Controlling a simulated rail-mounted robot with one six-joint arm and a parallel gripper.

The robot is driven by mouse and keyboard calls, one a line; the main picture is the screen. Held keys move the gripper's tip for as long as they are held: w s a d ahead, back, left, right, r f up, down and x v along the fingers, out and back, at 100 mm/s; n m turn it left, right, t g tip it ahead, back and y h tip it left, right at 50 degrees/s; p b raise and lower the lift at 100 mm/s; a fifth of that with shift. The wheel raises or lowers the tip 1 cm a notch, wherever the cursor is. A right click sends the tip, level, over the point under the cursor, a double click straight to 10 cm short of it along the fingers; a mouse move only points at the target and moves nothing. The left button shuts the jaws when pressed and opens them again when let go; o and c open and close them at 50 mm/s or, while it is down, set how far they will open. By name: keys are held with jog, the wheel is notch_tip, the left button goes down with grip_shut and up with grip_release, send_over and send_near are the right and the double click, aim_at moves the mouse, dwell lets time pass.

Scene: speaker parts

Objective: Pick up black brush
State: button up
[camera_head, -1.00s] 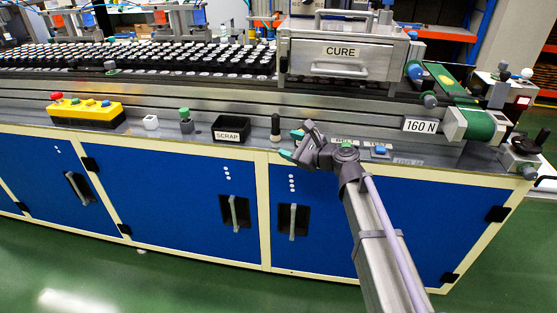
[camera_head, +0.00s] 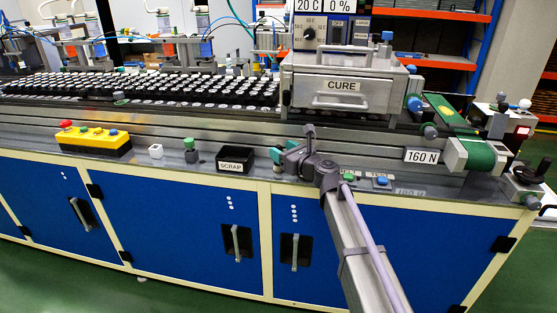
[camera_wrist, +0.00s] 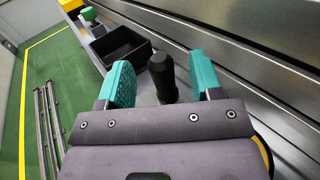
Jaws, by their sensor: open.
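The black brush (camera_wrist: 163,78) stands upright on the grey bench ledge in the wrist view, with its rounded dark top towards the camera. My gripper (camera_head: 284,156) is open above the ledge in the head view, to the right of the SCRAP bin. In the wrist view its two teal finger pads stand on either side of the brush, with a visible gap at each side; I cannot tell how far down they reach. In the head view my gripper hides most or all of the brush.
The black SCRAP bin (camera_head: 236,160) stands just left of my gripper. A green-topped knob (camera_head: 191,152), a white cube (camera_head: 156,151) and a yellow button box (camera_head: 93,139) sit further left. Blue button (camera_head: 381,180) lies right. The CURE oven (camera_head: 342,85) rises behind.

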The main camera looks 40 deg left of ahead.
jog(key=shift+w+a, duration=0.2)
jog(key=shift+a, duration=1)
jog(key=shift+d, duration=0.1)
jog(key=c, duration=1)
jog(key=shift+r, duration=0.15)
jog(key=shift+s+r+p, duration=0.15)
jog(key=shift+r+p, duration=0.15)
jog(key=shift+p, duration=0.2)
notch_tip(320, 180, up, 6)
jog(key=p, duration=0.6)
jog(key=shift+r, duration=0.25)
jog(key=s+d, duration=0.4)
jog(key=s, duration=0.4)
jog(key=s+d, duration=0.5)
jog(key=s, duration=0.4)
jog(key=shift+s+d+f, duration=0.15)
jog(key=shift+s+f, duration=0.05)
jog(key=shift+s, duration=0.05)
